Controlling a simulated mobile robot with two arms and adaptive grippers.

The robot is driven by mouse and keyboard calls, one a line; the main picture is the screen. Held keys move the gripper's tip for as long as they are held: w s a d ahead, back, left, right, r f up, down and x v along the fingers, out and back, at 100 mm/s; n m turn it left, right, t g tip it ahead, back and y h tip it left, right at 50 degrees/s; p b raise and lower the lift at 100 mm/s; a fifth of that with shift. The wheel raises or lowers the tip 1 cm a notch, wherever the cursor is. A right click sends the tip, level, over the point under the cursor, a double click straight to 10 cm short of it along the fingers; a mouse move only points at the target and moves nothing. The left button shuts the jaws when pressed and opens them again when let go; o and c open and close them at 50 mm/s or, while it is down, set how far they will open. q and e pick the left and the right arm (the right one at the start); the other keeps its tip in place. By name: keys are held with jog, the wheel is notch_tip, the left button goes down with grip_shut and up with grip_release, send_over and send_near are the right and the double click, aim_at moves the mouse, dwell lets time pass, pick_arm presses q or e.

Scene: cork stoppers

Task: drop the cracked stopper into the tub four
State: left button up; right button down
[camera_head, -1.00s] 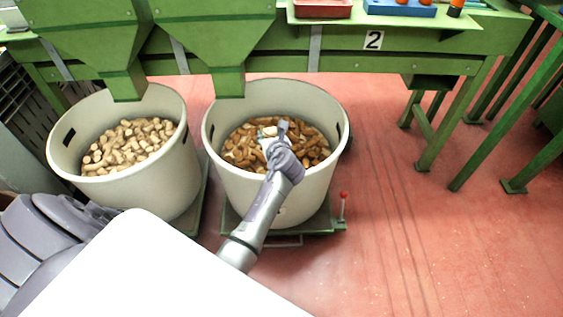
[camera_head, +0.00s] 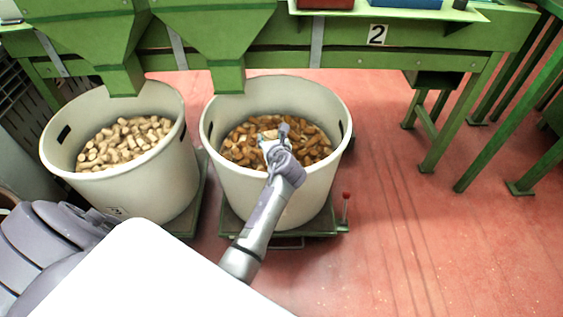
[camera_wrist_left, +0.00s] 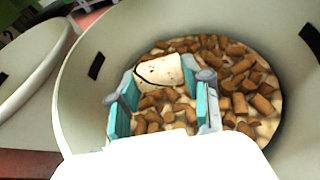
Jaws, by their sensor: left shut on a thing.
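My left gripper (camera_head: 270,137) is over the right-hand pale tub (camera_head: 228,180), within the outline of its mouth. In the left wrist view the gripper (camera_wrist_left: 166,82) has its teal finger pads on either side of a pale cork stopper (camera_wrist_left: 160,68) and is shut on it. A dark crack line runs along the stopper. Below lie many brown corks (camera_wrist_left: 240,85) in the tub, which also shows in the wrist view (camera_wrist_left: 85,100). I cannot read a number on this tub. My right gripper is not in view.
A second pale tub (camera_head: 150,185), marked 3, stands to the left with lighter corks (camera_head: 125,140). Green hoppers (camera_head: 215,30) hang above both tubs' back rims. Red floor (camera_head: 400,240) at right is clear.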

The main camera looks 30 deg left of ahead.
pick_arm(q)
jog(key=shift+f+b, duration=0.5)
jog(key=shift+f, duration=0.3)
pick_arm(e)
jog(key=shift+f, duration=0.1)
pick_arm(q)
jog(key=o, duration=0.8)
jog(key=shift+d, duration=0.1)
jog(key=v, duration=0.7)
jog(key=shift+s+d, duration=0.15)
jog(key=shift+r, duration=0.15)
